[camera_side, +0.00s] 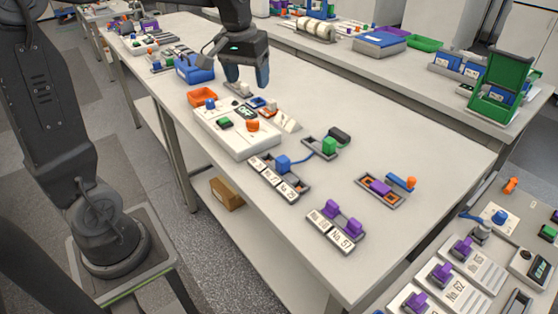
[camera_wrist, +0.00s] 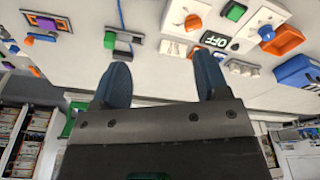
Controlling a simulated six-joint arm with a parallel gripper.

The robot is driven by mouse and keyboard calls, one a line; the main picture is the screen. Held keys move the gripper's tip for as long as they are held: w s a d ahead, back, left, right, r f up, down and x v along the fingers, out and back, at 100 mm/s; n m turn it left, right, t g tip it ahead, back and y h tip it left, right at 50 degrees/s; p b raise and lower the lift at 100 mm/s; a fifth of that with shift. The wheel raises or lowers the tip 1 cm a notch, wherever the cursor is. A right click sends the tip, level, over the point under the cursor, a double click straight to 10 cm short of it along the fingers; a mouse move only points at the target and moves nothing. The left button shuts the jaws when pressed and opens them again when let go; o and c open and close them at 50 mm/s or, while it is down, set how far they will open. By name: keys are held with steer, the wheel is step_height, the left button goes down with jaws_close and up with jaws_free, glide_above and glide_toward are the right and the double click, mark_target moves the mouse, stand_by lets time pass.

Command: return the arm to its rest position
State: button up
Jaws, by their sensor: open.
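My gripper (camera_side: 249,80) hangs above the white bench in the side view, over the far side of the cycler box. Its two blue-grey fingers stand apart with nothing between them. The wrist view also shows my gripper (camera_wrist: 161,82) open and empty, with the bench behind it. The white cycler box (camera_side: 237,132) sits on the bench below and carries a small display, a green button and an orange knob. In the wrist view the display (camera_wrist: 214,39) reads OFF.
Near my gripper are a blue bin (camera_side: 195,70) and an orange tray (camera_side: 202,97). Farther right lie a numbered holder with a blue clip (camera_side: 283,163), a green-clip holder (camera_side: 329,146) and a purple-clip holder (camera_side: 336,227). A second bench (camera_side: 400,62) runs behind.

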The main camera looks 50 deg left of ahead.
steer(key=s+d+f+m+t, duration=0.1)
steer(key=s+d+m+t, duration=0.1)
steer(key=s+d, duration=0.4)
steer(key=s+d+f+m+t, duration=0.1)
steer(key=s+d+m, duration=0.2)
steer(key=s, duration=0.8)
steer(key=d, duration=0.2)
steer(key=shift+d+t+h, duration=0.3)
steer(key=shift+d+t, duration=0.05)
steer(key=shift+t, duration=0.05)
